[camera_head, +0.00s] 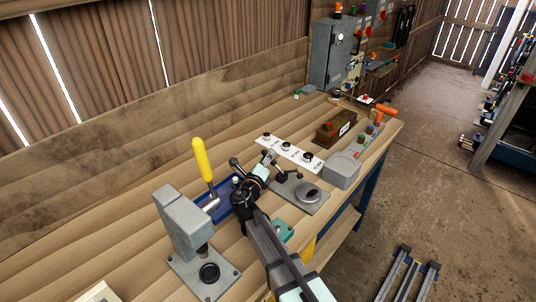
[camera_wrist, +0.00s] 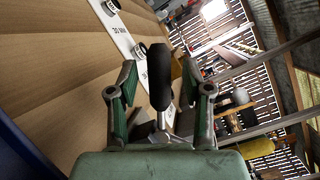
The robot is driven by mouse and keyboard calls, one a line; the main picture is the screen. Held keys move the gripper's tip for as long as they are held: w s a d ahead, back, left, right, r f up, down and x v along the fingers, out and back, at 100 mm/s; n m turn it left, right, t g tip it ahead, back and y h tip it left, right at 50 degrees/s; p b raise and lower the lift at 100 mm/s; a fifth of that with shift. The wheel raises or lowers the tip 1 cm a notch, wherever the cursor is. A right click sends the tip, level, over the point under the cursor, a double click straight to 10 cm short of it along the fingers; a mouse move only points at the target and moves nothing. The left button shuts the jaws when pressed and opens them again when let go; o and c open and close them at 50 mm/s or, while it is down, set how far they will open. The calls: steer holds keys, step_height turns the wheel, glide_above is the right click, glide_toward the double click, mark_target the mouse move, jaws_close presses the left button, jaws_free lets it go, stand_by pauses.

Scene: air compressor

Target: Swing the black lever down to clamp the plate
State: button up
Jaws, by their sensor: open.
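The black lever's rounded handle (camera_wrist: 159,78) stands upright in the wrist view, on a thin metal stem. My gripper (camera_wrist: 158,92) is open, with one green-padded finger on each side of the handle. Gaps show between the handle and both fingers, so it is not gripped. In the head view, my gripper (camera_head: 268,161) is over the bench beside a grey plate (camera_head: 310,207) with a round grey piece on it. My arm hides part of this fixture, and I cannot clearly tell the lever from my fingers there.
A white labelled strip (camera_head: 291,152) with black knobs lies behind the fixture. A grey block (camera_head: 342,171) and brown box (camera_head: 333,130) stand to the right.

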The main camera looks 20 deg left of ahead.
steer(key=shift+w, duration=0.8)
jaws_close()
